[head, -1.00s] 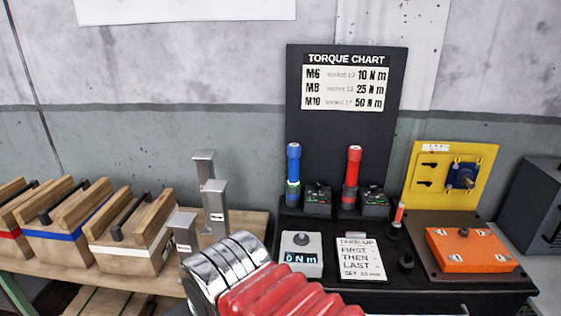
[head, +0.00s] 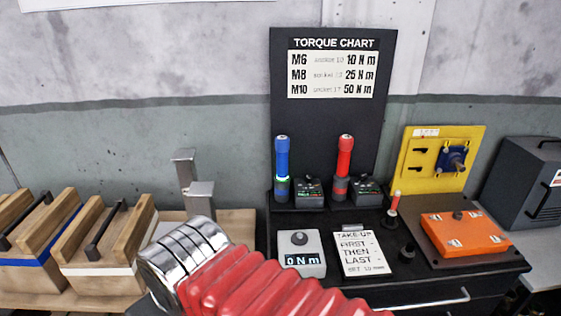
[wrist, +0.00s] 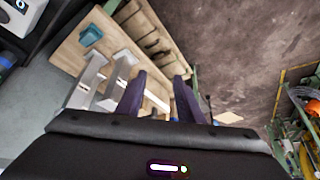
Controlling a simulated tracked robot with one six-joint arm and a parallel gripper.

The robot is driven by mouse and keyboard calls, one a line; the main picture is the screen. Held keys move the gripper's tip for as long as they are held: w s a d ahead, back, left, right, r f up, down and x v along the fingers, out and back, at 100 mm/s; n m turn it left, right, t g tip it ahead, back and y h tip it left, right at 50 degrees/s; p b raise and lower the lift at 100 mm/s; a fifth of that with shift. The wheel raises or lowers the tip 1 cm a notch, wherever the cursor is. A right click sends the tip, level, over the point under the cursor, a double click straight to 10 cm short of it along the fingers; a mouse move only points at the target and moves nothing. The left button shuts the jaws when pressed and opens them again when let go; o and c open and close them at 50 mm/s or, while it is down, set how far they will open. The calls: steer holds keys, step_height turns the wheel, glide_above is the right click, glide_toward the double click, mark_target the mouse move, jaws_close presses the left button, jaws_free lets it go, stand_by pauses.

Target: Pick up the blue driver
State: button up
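The blue driver (head: 282,160) stands upright at the left of the black bench's back shelf in the head view, with a green glowing ring near its lower end. It stands left of a small black box and a similar red driver (head: 344,160). My gripper (wrist: 159,75) shows in the wrist view as two dark purple fingers spread apart with nothing held between them. They point over a wooden bench with grey metal posts, away from the blue driver. The fingers cannot be made out in the head view.
The torque chart board (head: 334,75) rises behind the drivers. A grey torque meter (head: 301,254) and a take-up card (head: 361,254) lie in front. Grey metal posts (head: 188,178) and wooden crates (head: 108,240) stand left. An orange block (head: 462,235) and yellow panel (head: 437,177) are right.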

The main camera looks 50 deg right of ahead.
steer(key=shift+o, duration=0.7)
steer(key=shift+w+d, duration=0.15)
steer(key=o, duration=0.3)
steer(key=w+d+m+h, duration=0.1)
steer(key=w+d, duration=0.2)
steer(key=w+d+t+h, duration=0.1)
steer(key=w+d, duration=0.3)
steer(key=w+d+m+t+h, duration=0.1)
steer(key=w+d, duration=0.2)
steer(key=d, duration=0.1)
steer(key=shift+w+d+r+m, duration=0.2)
steer(key=shift+w+m, duration=0.1)
steer(key=shift+w, duration=0.1)
steer(key=shift+o, duration=0.2)
steer(key=w+d+m+t+h, duration=0.1)
steer(key=w+d, duration=0.2)
steer(key=d, duration=0.4)
steer(key=w+d+m+t+h, duration=0.1)
steer(key=w+d+h, duration=0.15)
steer(key=d, duration=0.55)
steer(key=m+t+h, duration=0.2)
steer(key=t+h, duration=0.2)
steer(key=t, duration=0.1)
glide_toward(284, 167)
steer(key=s, duration=0.2)
steer(key=shift+w+a+y, duration=0.2)
steer(key=shift+a+y, duration=0.05)
steer(key=shift+a, duration=0.2)
